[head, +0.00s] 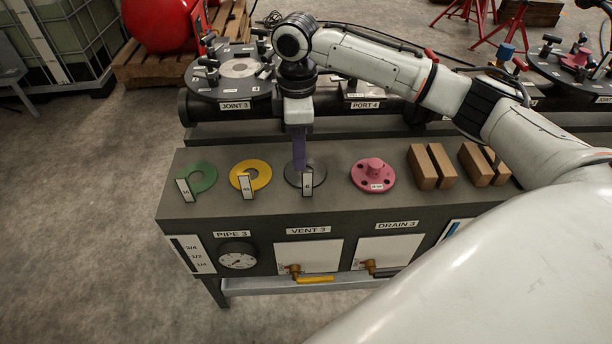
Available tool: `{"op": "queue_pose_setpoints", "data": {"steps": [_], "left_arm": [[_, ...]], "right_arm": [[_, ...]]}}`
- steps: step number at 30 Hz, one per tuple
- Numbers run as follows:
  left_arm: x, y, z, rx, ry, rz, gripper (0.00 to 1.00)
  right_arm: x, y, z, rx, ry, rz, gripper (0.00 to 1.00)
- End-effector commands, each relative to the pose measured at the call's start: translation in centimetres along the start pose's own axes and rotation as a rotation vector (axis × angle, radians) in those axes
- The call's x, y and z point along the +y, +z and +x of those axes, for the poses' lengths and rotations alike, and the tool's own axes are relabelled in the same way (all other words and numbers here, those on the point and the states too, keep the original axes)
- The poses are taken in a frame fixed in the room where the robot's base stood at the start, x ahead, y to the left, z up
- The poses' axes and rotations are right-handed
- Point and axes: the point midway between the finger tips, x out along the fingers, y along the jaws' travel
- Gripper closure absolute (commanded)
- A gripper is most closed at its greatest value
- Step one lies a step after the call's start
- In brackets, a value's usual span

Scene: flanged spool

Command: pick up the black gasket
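The black gasket (319,177) lies on the grey bench top, a dark flat ring with a white tag on its front side. My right gripper (299,168) points straight down over it, with its purple fingers reaching to the ring's left part. The fingers hide part of the gasket. They look edge-on, so I cannot tell whether they are open or shut, or whether they touch the ring. The gasket appears flat on the bench. My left gripper is not in view.
Left of it lie a yellow gasket (237,173) and a green gasket (204,172), both tagged. To the right are a pink flange (373,172) and several wooden blocks (422,168). Behind runs a dark pipe with a flanged joint (205,89).

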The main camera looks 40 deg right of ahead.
Motion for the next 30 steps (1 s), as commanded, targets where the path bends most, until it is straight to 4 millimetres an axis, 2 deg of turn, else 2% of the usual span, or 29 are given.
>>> {"op": "queue_pose_setpoints", "data": {"steps": [6, 14, 19, 22, 25, 30], "left_arm": [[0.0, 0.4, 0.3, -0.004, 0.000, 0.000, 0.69], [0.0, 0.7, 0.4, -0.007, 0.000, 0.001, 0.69], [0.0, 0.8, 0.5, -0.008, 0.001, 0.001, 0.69], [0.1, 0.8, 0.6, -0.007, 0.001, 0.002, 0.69], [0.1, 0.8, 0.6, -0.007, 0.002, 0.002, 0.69], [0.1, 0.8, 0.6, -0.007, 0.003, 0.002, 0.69]], "right_arm": [[0.0, 0.2, 3.3, -0.003, -0.004, 0.001, 0.73], [-0.2, 0.6, 5.3, -0.002, -0.002, 0.001, 0.73], [-0.7, 1.9, 7.7, -0.004, -0.002, 0.001, 0.73], [-0.7, 1.8, 9.0, -0.001, -0.002, 0.000, 0.73], [-0.7, 1.8, 9.7, 0.000, 0.000, 0.000, 0.73], [-0.7, 1.8, 9.8, 0.000, 0.000, -0.001, 0.73]]}}
